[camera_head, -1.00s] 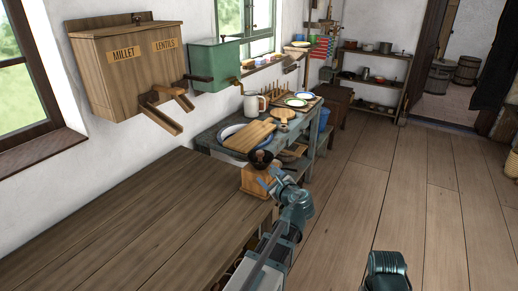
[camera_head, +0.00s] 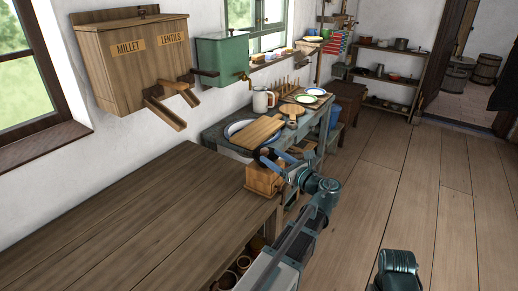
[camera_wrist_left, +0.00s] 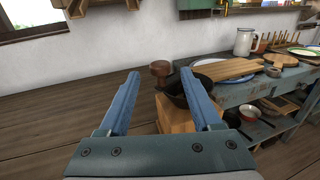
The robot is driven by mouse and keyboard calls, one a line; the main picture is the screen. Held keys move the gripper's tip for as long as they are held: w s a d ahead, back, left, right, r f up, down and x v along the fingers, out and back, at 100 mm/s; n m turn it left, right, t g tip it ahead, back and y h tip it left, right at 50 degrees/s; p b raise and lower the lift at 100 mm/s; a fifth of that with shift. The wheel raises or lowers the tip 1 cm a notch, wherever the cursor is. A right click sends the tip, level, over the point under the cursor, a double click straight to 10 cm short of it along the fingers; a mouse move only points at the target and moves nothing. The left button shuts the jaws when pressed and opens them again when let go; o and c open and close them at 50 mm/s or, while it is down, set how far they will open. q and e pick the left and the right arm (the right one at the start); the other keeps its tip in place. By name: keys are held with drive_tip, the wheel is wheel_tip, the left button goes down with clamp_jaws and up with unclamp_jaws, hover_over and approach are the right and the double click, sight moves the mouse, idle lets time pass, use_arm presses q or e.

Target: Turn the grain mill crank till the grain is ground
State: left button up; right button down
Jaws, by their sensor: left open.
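The grain mill is a small wooden box (camera_head: 263,180) at the right end of the long wooden table. My left gripper (camera_head: 268,158) is at its top and hides most of the bowl and crank there. In the left wrist view the mill's box (camera_wrist_left: 174,114) carries a dark bowl (camera_wrist_left: 173,88), partly behind the right finger. The crank's round wooden knob (camera_wrist_left: 160,69) shows between the open fingertips (camera_wrist_left: 160,75), with no finger visibly closed on it. I cannot tell the exact distance.
The long wooden table (camera_head: 120,215) is bare left of the mill. Behind the mill, a blue-grey bench holds a cutting board (camera_head: 254,134), a jug (camera_head: 262,100) and plates. A millet and lentils box (camera_head: 135,65) and a green box (camera_head: 221,60) hang on the wall.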

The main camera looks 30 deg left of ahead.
sight(262, 150)
use_arm(q)
drive_tip(key=x, duration=0.7)
drive_tip(key=shift+w+a, duration=0.15)
drive_tip(key=shift+a, duration=0.25)
clamp_jaws()
idle(1.0)
